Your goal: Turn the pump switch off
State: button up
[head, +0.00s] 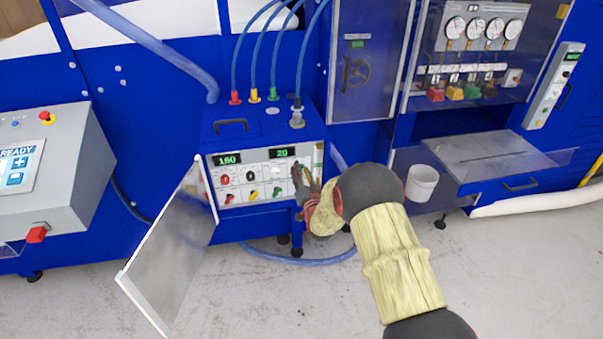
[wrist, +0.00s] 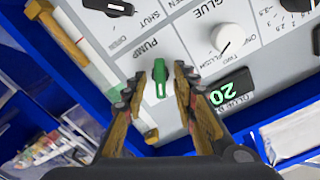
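The pump switch (wrist: 160,78) is a small green lever in the wrist view, beside the printed word PUMP on a grey panel. My gripper (wrist: 161,75) is open, with one finger on each side of the green lever. Gaps show between the lever and both fingertips. In the head view my gripper (head: 304,186) is at the right part of the front panel (head: 240,180) of a blue control unit (head: 262,128). There it hides the pump switch.
A clear hinged door (head: 170,248) stands open left of the panel. The wrist view shows a white knob (wrist: 228,38) and a lit display (wrist: 228,95) right of the switch. A white bucket (head: 421,183) stands right of my arm. Blue hoses rise from the unit.

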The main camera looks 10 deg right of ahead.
jog(key=c, duration=0.3)
jog(key=c, duration=0.4)
grip_shut()
